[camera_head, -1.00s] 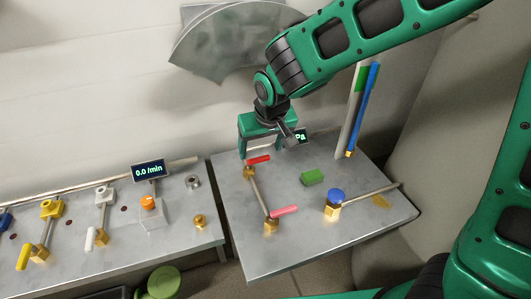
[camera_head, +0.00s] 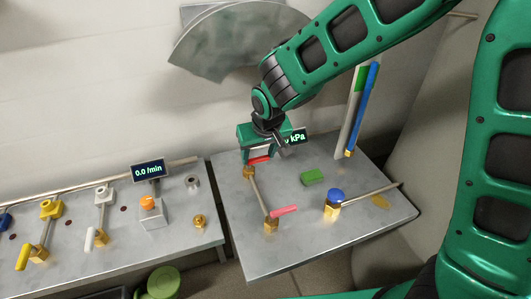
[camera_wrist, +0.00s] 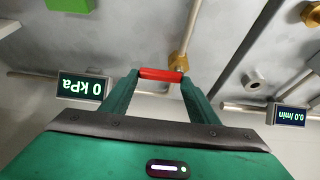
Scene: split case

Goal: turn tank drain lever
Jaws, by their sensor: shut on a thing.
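A red lever (camera_head: 258,160) sits on a brass valve at the back left of the right-hand metal table. My gripper (camera_head: 259,157) reaches down over it from above. In the wrist view the red lever (camera_wrist: 160,74) lies across the gap between my two fingertips, one at each end, and my gripper (camera_wrist: 160,80) is shut on it. The brass valve (camera_wrist: 178,61) shows just beyond the lever. A display reading 0 kPa (camera_wrist: 83,87) stands beside it, and is partly hidden by my gripper in the head view (camera_head: 295,138).
A pink lever (camera_head: 285,210) is on a front brass valve (camera_head: 271,224). A blue knob (camera_head: 336,194), a green block (camera_head: 313,177) and an upright blue tube (camera_head: 362,110) stand to the right. The left table (camera_head: 180,235) has more valves and a 0.0 /min display (camera_head: 149,169).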

